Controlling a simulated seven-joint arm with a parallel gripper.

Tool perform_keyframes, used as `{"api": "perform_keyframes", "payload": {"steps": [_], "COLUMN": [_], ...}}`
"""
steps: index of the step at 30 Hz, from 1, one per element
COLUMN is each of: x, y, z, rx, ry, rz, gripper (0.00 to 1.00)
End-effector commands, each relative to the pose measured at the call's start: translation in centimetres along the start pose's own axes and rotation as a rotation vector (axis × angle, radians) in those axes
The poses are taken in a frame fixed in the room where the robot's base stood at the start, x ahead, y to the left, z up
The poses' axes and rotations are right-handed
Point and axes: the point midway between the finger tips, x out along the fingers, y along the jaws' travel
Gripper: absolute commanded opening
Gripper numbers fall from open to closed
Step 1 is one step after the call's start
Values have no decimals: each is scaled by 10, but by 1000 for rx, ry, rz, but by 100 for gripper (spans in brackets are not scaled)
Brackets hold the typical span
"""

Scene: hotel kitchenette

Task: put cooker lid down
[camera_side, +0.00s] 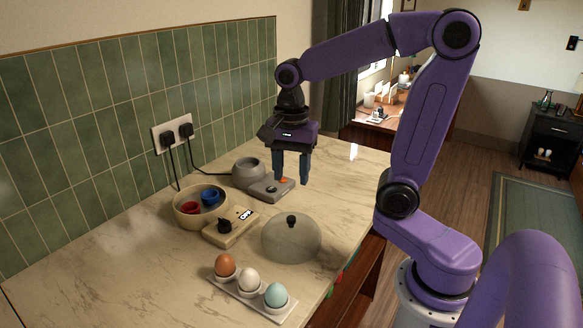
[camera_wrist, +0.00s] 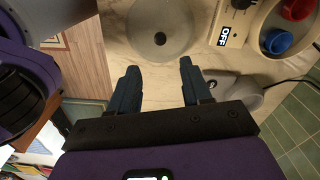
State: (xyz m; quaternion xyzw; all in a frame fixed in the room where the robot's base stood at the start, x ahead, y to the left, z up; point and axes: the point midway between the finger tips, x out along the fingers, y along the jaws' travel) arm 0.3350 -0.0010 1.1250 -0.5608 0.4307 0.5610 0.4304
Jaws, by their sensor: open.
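The cooker lid (camera_side: 291,240) is a clear dome with a black knob, resting knob-up on the marble counter. It also shows in the wrist view (camera_wrist: 165,38), beyond my fingertips. My gripper (camera_side: 291,179) is open and empty, pointing down over the counter behind the lid, beside the grey cooker. Its two dark blue fingers stand apart in the wrist view (camera_wrist: 160,82). In the wrist view the gripper partly hides the cooker.
A beige box (camera_side: 230,231) with a black knob and an OFF label lies left of the lid. A round bowl (camera_side: 181,214) holds a red and a blue cup. Three eggs stand on a white tray (camera_side: 252,300) in front. Plugs and cords (camera_side: 172,136) hang at the wall.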

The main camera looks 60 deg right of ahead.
Motion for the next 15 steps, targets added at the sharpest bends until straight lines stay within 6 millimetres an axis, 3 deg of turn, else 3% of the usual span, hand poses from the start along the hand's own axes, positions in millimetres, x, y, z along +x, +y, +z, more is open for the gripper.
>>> {"api": "perform_keyframes", "payload": {"steps": [4,7,15], "x": [-4,-1,16], "y": [2,7,38], "z": [3,10,44], "rx": [-46,-179,-834], "ry": [0,0,1], "rz": [-1,-1,-10], "gripper": [48,48,48]}}
